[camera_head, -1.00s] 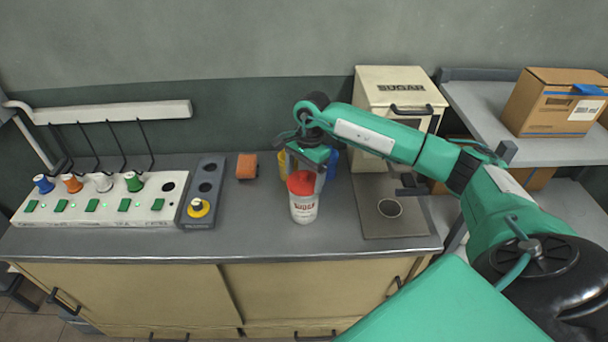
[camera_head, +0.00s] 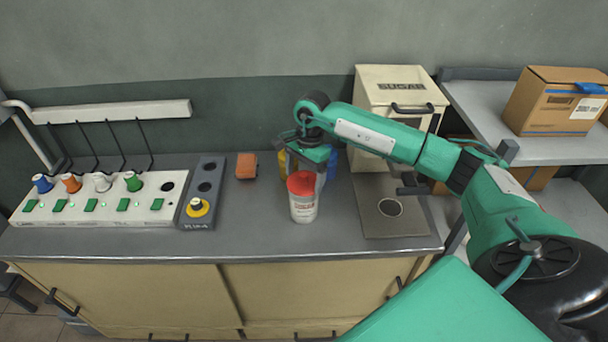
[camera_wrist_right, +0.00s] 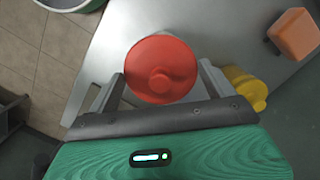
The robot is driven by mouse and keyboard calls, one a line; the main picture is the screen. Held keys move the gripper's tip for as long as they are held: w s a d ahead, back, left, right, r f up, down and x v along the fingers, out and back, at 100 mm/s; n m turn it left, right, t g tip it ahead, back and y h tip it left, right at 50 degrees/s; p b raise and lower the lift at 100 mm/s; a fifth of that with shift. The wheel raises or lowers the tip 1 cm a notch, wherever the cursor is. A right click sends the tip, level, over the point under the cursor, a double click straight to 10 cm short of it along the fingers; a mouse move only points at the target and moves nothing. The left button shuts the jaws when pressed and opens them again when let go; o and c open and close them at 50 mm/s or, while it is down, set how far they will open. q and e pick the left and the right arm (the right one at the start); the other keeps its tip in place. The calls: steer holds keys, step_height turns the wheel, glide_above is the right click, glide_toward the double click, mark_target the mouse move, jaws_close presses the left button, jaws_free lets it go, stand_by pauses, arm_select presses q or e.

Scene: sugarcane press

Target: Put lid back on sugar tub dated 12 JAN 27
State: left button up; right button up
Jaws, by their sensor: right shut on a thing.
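A white tub (camera_head: 304,207) with a red lid (camera_head: 301,183) stands near the middle of the counter, apparently upright. Its reddish label is too small to read, and I see no date. My right gripper (camera_wrist_right: 160,82) is shut on the red-lidded tub from behind. In the right wrist view its fingers flank the round red lid (camera_wrist_right: 161,68), which has a small central knob. I cannot tell whether they press on the lid or on the body below, which is hidden. My left gripper is not in view.
Yellow (camera_wrist_right: 246,88) and blue (camera_head: 332,160) containers stand behind, partly hidden by my gripper. An orange block (camera_head: 246,166) lies left of them. A white switch panel (camera_head: 90,207) fills the left. A cream SUGAR bin (camera_head: 402,90) stands at right. The front counter is clear.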

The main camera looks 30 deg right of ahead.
steer(key=shift+b, duration=0.35)
stand_by(0.6)
steer(key=o, duration=0.9)
steer(key=shift+r+p, duration=1.45)
steer(key=shift+r, duration=2.05)
jaws_close()
